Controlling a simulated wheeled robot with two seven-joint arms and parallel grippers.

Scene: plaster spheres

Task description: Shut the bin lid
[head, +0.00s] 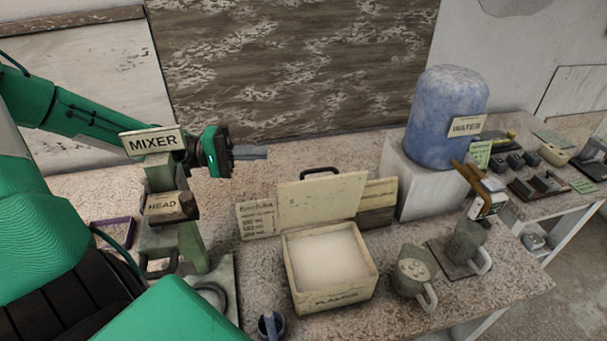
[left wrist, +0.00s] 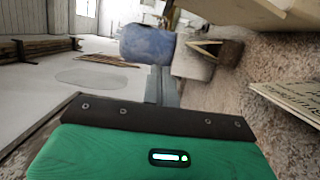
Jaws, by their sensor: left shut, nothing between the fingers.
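The plaster bin (head: 331,295) is a cream, square box on the bench, filled with white powder. Its lid (head: 320,203) stands open at the bin's back edge, roughly upright, with a dark handle (head: 319,171) on its top edge. My left gripper (head: 262,152) is shut and empty, in the air to the left of the lid handle and a little higher in the picture, apart from it. Its shut fingers (left wrist: 163,84) also show in the left wrist view. I cannot surely make out the bin or lid there. My right gripper is not in view.
The green mixer (head: 161,210) stands left of the bin. Cards (head: 257,220) stand beside and behind the lid. Two grey jugs (head: 413,271) (head: 467,243) are right of the bin. A blue water barrel (head: 446,118) stands behind them on a white block (head: 424,187).

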